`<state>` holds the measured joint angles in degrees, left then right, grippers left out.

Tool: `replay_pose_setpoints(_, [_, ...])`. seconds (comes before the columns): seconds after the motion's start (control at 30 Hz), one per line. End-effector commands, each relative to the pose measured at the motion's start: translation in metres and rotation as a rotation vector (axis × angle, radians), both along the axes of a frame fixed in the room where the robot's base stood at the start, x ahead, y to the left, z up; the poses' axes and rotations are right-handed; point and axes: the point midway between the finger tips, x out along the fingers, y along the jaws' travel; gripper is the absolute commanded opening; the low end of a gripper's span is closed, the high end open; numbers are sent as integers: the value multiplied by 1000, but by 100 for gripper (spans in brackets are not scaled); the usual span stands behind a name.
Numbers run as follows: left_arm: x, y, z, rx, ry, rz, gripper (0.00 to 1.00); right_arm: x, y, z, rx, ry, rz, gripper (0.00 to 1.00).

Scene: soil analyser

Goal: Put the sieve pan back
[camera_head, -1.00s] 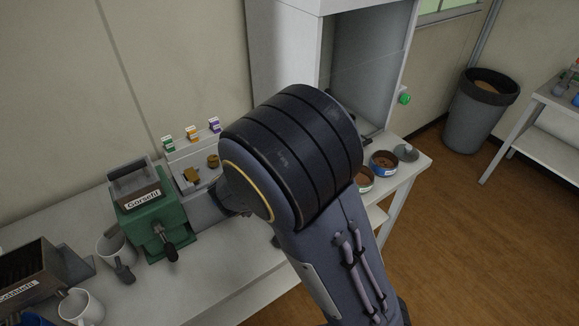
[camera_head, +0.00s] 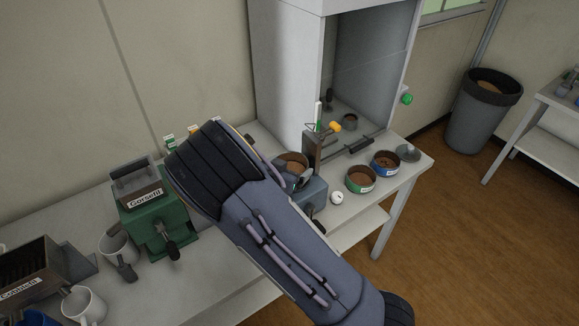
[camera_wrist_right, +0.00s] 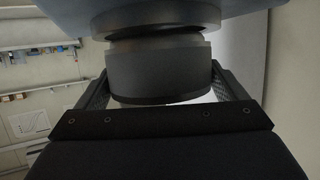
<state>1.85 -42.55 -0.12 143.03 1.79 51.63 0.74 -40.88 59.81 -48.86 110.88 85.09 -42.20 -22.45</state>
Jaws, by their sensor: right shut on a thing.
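My right gripper (camera_wrist_right: 165,88) is shut on a dark grey round pan (camera_wrist_right: 150,75), which looks like the sieve pan, with one finger at each side. A smooth blue-grey surface (camera_wrist_right: 150,14) is close beyond it in the right wrist view; whether they touch I cannot tell. In the head view my right forearm and wrist hide most of the gripper, which points right, by a round pan with brown soil (camera_head: 293,160). Whether this is the held pan I cannot tell. A blue-grey device (camera_head: 309,193) is just in front. My left gripper is out of view.
Green-labelled (camera_head: 360,179) and blue-labelled (camera_head: 385,162) pans of soil stand on the table's right end, near a small white round thing (camera_head: 337,198). A grey cabinet (camera_head: 285,70) stands behind. A green grinder (camera_head: 157,215) and cups (camera_head: 82,305) are at left.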

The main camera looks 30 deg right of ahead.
Motion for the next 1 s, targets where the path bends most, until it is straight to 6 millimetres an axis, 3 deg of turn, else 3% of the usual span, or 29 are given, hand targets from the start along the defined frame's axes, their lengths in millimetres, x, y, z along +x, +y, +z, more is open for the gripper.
replay_pose_setpoints(0.33, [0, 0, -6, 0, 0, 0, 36, 0, 0, -9, -1, -1, 0, 55])
replay_pose_setpoints(0.37, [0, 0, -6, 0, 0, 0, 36, 0, 0, -9, -1, -1, 0, 92])
replay_pose_setpoints(0.43, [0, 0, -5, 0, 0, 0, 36, 0, 0, -8, -1, -1, 0, 100])
replay_pose_setpoints(0.77, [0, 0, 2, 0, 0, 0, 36, 0, 0, 2, 0, -2, 1, 100])
replay_pose_setpoints(1.0, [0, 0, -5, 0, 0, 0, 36, -21, 37, 17, 3, -4, 4, 100])
